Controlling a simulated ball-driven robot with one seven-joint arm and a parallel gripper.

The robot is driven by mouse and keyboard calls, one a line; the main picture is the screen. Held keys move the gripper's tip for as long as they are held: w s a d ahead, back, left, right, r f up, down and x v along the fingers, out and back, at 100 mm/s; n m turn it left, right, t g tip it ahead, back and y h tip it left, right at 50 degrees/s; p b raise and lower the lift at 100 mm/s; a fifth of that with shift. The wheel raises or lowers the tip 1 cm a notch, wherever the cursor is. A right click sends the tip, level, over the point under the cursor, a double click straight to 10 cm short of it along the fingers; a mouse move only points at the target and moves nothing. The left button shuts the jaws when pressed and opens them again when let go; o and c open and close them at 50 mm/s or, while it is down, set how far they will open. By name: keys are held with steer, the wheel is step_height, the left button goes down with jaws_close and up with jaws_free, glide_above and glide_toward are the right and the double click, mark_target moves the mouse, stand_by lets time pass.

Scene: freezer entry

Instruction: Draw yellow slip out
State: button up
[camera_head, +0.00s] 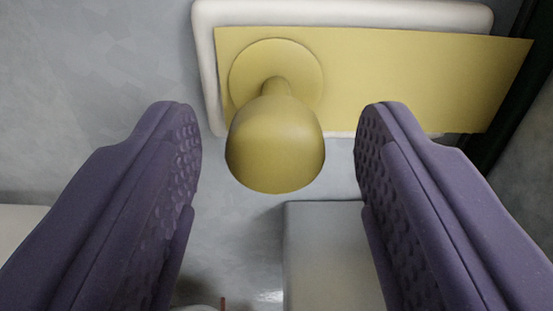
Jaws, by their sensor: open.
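The yellow slip (420,80) is a flat plate at the top of the view, lying across a pale rounded frame and reaching past its right side. A yellow knob (275,145) on a short stem and round base stands out from the slip's left part, toward me. My gripper (278,135) is open, with one purple textured finger on each side of the knob. There is a visible gap between the knob and each finger, and neither finger touches it. The right finger covers a small part of the slip's lower edge.
The pale frame (206,60) sits on a grey mottled wall (95,80). A grey block (325,250) lies below the knob, between the fingers. A dark vertical edge (520,85) runs at the right, near the slip's right end. A pale surface (18,225) shows at lower left.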

steer(key=s, duration=0.5)
steer(key=shift+s+p, duration=0.3)
steer(key=shift+s, duration=0.05)
steer(key=s+d+r+g, duration=0.1)
steer(key=s+r, duration=0.2)
steer(key=r, duration=0.5)
steer(key=s+d+r, duration=0.1)
steer(key=s+r, duration=0.2)
steer(key=r, duration=0.5)
steer(key=s+d+r+g, duration=0.1)
steer(key=s+d+r, duration=0.2)
steer(key=s+r, duration=0.8)
steer(key=s, duration=0.4)
steer(key=shift+d+g, duration=0.15)
steer(key=shift+g, duration=0.15)
